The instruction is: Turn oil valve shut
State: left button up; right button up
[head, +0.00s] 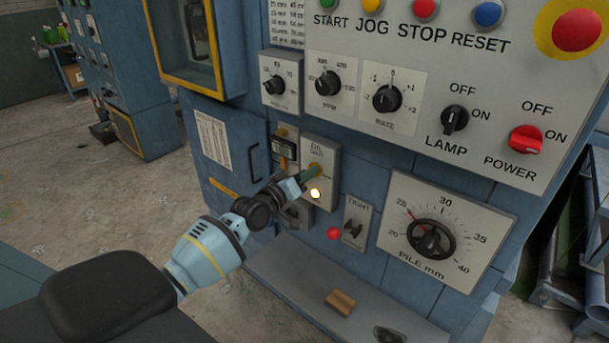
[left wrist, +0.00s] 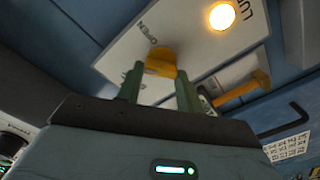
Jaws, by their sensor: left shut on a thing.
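The oil valve's yellow handle (head: 316,168) sits on a pale plate (head: 322,150) on the blue machine front. In the left wrist view the handle (left wrist: 160,60) lies between my green fingers, with the word OPEN printed beside it on the plate (left wrist: 190,35). My left gripper (head: 311,175) is shut on this handle; the left wrist view also shows the gripper (left wrist: 159,73). The fingers hide part of the handle and some lettering, so its exact angle is hard to tell. My right gripper is not in view.
A lit lamp (head: 315,193) is just below the valve. A pile dial (head: 431,238) is further right. A brown block (head: 340,302) lies on the ledge below. Open floor shows at left.

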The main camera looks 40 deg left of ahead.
pick_arm(q)
jog(key=shift+f+n, duration=0.15)
jog(key=shift+n, duration=2.45)
jog(key=shift+f+n, duration=0.1)
jog(key=shift+n, duration=2.5)
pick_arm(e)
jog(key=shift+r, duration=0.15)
pick_arm(q)
jog(key=o, duration=1)
jog(key=shift+s+a, duration=0.1)
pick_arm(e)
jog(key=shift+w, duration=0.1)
pick_arm(q)
jog(key=s, duration=0.5)
jog(key=s+p, duration=0.1)
jog(key=s, duration=0.1)
jog(key=shift+s+a, duration=0.25)
jog(key=shift+s, duration=0.05)
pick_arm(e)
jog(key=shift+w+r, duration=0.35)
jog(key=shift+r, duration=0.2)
